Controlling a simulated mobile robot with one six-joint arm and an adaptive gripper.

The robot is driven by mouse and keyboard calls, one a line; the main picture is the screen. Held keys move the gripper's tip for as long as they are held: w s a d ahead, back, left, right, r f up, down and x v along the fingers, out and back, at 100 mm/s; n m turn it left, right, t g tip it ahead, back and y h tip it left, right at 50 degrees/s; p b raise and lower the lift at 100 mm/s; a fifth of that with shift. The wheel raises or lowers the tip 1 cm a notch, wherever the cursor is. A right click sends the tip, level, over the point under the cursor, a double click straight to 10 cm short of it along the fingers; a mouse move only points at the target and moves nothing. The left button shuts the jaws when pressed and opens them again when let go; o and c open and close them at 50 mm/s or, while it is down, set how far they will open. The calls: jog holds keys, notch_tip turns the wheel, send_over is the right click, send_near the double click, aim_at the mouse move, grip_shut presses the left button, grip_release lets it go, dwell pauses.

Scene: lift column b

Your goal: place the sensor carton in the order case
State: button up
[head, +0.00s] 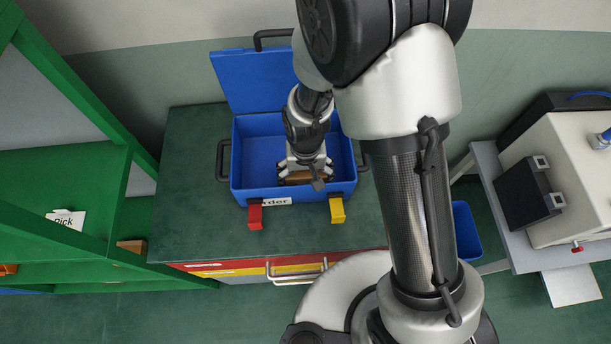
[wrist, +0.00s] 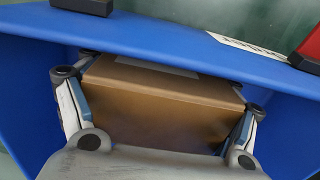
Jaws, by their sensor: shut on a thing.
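The order case (head: 262,152) is a blue open case with a label on its front wall, standing on a dark green cabinet top. Its lid (head: 247,82) is raised at the back. My gripper (head: 308,178) is at the front part of the case, within its walls as seen from above. It is shut on the brown sensor carton (head: 296,178). In the wrist view the carton (wrist: 160,98) sits between both fingers, close to the blue front wall (wrist: 170,45). I cannot tell whether the carton touches the case floor; its underside is hidden.
A red latch (head: 255,217) and a yellow latch (head: 337,211) stick out at the case front. A green shelf (head: 60,180) with a "pick" card (head: 65,221) stands left. A beige machine (head: 560,180) on a grey table is at the right. My arm hides part of the scene.

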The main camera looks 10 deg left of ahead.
jog(key=o, duration=0.7)
jog(key=shift+f, duration=0.2)
jog(key=o, duration=0.4)
jog(key=shift+r, duration=0.1)
jog(key=shift+r, duration=0.1)
notch_tip(320, 180, up, 12)
jog(key=p, duration=0.3)
jog(key=shift+d+r, duration=0.1)
